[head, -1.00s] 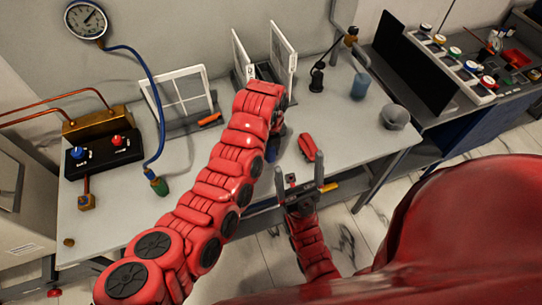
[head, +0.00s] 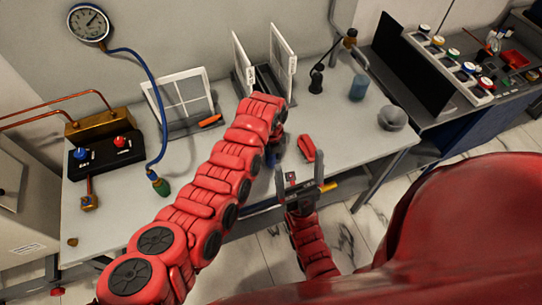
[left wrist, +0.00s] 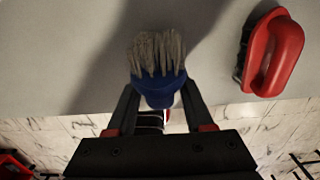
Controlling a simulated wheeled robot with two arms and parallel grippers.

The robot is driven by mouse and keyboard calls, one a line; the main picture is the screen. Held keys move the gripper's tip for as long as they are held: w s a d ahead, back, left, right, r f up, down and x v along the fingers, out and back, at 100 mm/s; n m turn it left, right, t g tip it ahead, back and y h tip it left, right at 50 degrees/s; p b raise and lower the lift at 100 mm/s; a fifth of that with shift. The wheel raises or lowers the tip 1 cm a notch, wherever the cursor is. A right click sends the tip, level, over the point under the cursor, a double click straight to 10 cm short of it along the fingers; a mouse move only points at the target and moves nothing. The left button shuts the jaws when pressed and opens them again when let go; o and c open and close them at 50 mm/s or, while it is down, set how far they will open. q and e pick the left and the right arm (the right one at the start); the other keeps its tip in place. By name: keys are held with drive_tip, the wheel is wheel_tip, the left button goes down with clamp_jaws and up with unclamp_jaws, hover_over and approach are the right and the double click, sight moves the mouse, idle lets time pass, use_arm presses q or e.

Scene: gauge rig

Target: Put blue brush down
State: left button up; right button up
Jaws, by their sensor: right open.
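The blue brush (left wrist: 155,92) has pale grey bristles pointing up in the left wrist view. My left gripper (left wrist: 160,100) has a finger on each side of the blue part and is shut on it. The brush is over the grey-white table (left wrist: 60,60), near its front edge; I cannot tell whether it touches the top. In the head view my left forearm mostly hides this gripper and the brush. My right gripper (head: 299,180) is open and empty at the table's front edge, fingers pointing up in the picture.
A red-handled tool (head: 306,148) lies on the table right of my left gripper; it also shows in the left wrist view (left wrist: 275,55). White framed panels (head: 283,50) stand behind. A grey bowl (head: 392,117) and blue cup (head: 359,87) stand right, with clear table between.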

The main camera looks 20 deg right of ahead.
use_arm(q)
drive_tip(key=shift+o, duration=0.4)
drive_tip(key=shift+r, duration=0.55)
wheel_tip(320, 180, up, 5)
drive_tip(key=shift+w+b, duration=0.1)
drive_tip(key=shift+b, duration=1)
wheel_tip(320, 180, up, 5)
drive_tip(key=shift+r, duration=0.65)
